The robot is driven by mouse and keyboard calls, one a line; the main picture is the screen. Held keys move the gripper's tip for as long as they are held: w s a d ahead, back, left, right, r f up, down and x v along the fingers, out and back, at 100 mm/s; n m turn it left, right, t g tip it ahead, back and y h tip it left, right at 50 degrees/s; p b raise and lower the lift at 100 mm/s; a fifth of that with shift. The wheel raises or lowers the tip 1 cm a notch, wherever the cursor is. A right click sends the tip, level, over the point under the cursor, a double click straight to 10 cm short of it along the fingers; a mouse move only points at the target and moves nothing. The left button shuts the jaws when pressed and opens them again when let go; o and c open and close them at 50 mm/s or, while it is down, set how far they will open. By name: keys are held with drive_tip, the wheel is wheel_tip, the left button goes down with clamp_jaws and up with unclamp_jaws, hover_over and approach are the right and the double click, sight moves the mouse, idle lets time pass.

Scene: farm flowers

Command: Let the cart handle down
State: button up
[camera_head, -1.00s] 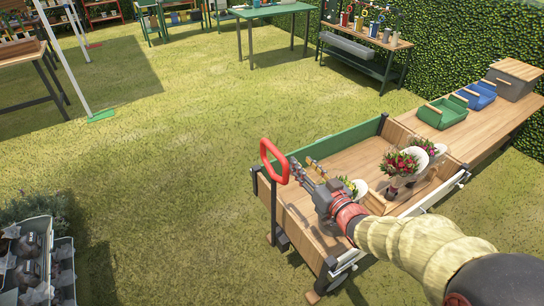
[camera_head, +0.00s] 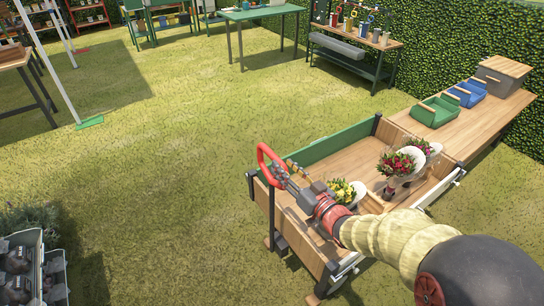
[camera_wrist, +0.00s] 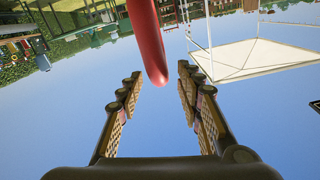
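The cart handle (camera_head: 264,154) is a red loop on a dark upright post at the near left end of the wooden cart (camera_head: 300,238). It stands raised. My gripper (camera_head: 275,168) is right beside the loop, overlapping its right side in the head view. In the wrist view my gripper (camera_wrist: 158,82) is open, with its two fingers well apart. The red handle (camera_wrist: 148,35) comes down from the top of that view and ends in the gap between the fingertips. I cannot tell whether it touches either finger.
Bouquets stand in the cart, one red (camera_head: 397,165) and one yellow (camera_head: 342,190). A wooden bench (camera_head: 490,118) with a green bin (camera_head: 437,110) and a blue bin (camera_head: 468,93) adjoins the cart's far end.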

sight(274, 157)
drive_tip(key=b+x, duration=0.1)
drive_tip(key=x, duration=0.4)
drive_tip(key=shift+a+f, duration=0.1)
drive_tip(key=shift+f, duration=0.05)
drive_tip(key=shift+b+x, duration=0.3)
drive_tip(key=shift+x, duration=0.5)
drive_tip(key=shift+c, duration=0.8)
drive_tip(key=c, duration=0.8)
